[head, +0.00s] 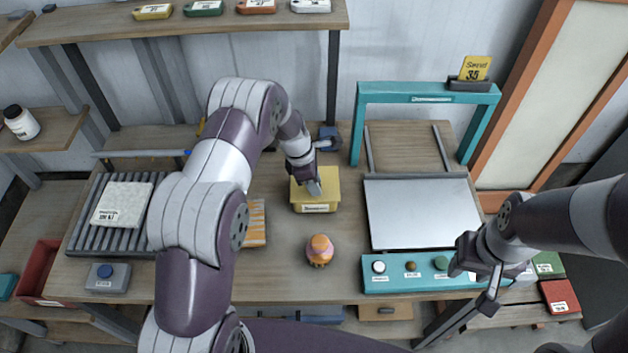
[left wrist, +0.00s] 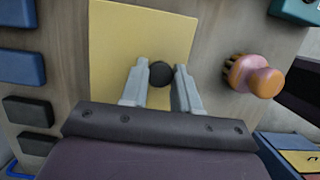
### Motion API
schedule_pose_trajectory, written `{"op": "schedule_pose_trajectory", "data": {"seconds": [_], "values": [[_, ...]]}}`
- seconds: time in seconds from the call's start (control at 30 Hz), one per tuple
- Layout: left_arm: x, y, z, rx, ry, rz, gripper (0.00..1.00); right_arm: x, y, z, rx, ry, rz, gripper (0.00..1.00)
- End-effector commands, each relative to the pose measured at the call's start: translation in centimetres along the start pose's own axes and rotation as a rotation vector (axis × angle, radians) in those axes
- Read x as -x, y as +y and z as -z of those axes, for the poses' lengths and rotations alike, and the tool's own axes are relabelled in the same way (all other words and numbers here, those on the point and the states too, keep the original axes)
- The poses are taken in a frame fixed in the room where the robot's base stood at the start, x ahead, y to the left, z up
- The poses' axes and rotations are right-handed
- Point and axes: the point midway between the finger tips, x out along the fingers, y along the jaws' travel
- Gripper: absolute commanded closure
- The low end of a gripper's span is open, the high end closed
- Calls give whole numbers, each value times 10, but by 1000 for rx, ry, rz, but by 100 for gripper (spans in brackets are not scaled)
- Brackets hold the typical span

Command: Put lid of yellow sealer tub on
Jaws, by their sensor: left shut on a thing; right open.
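The yellow sealer tub (head: 317,207) stands on the table in the middle of the head view, with a label on its front. Its flat yellow lid (head: 328,180) lies on top of it or just above it; I cannot tell whether it is fully seated. The lid (left wrist: 113,50) also shows in the left wrist view, with a round black knob (left wrist: 162,74). My left gripper (head: 314,188) is over the lid, and its fingers (left wrist: 160,80) are shut on the knob. My right gripper (head: 484,284) is open and empty near the teal machine's front right corner.
A pink and orange brush (head: 320,250) stands in front of the tub. A teal machine (head: 420,284) with a pale plate (head: 418,214) is to the right. A ribbed rack (head: 90,228) with a white slab (head: 122,204) is to the left. Bare table lies around the brush.

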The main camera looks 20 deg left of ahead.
Motion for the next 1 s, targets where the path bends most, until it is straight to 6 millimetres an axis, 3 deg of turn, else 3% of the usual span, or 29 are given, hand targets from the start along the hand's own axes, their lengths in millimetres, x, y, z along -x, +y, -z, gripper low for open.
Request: {"op": "schedule_pose_trajectory", "data": {"seconds": [0.17, 0.2, 0.27, 0.63, 1.0], "values": [[0, 0, 0, 0, 0, 0, 100, 0, 0, 0, 0, 0, 0, 57], [0, 0, 0, 0, 0, 0, 57, 0, 0, 0, 0, 0, 0, 57], [0, 0, 0, 0, 0, 0, 40, 0, 0, 0, 0, 0, 0, 57], [9, 0, 0, 1, -1, 0, 40, -3, 0, 0, 0, 0, 0, 57], [101, 1, 1, 1, -1, -3, 40, -23, 0, -3, 0, 0, 0, 57]]}}
